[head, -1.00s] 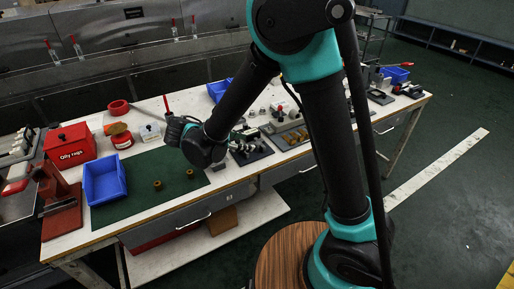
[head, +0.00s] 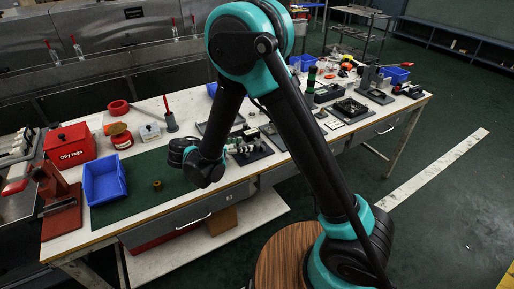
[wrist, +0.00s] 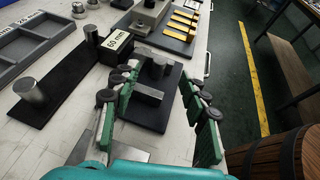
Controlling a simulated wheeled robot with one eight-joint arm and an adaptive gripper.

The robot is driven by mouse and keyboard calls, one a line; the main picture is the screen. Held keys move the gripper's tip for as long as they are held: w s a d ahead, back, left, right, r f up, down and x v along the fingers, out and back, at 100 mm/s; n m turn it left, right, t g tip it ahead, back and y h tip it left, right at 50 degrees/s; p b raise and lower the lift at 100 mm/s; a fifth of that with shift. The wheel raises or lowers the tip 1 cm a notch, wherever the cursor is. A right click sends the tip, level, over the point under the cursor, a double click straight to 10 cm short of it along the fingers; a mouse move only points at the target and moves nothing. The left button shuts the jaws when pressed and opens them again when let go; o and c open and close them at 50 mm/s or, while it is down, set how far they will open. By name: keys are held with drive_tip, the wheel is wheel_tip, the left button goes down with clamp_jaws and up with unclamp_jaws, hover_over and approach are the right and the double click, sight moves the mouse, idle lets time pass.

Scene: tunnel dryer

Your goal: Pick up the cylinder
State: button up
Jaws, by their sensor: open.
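In the wrist view, my gripper (wrist: 155,98) is open, its green fingers spread with nothing between the tips. A plain grey metal cylinder (wrist: 31,91) stands upright on a long black plate (wrist: 62,92) left of the fingers. A second upright cylinder (wrist: 92,35) stands on the same plate, near a block marked 60 mm. Beyond the fingertips is a black base (wrist: 150,113) with a grey bar. In the head view, a small brass-coloured ring-like piece (head: 157,185) sits on the green mat. I cannot tell which piece is the task's cylinder. The fingertips are hidden in the head view.
A blue bin (head: 104,180) and a red rag box (head: 70,146) stand at the table's left. A grey divided tray (wrist: 35,45) lies beyond the black plate. Fixtures crowd the bench's right half. The front of the green mat (head: 135,205) is clear.

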sight(256, 143)
drive_tip(key=shift+f+x, duration=0.2)
drive_tip(key=shift+x, duration=3.05)
drive_tip(key=shift+s, duration=0.1)
drive_tip(key=shift+c, duration=0.3)
clamp_jaws()
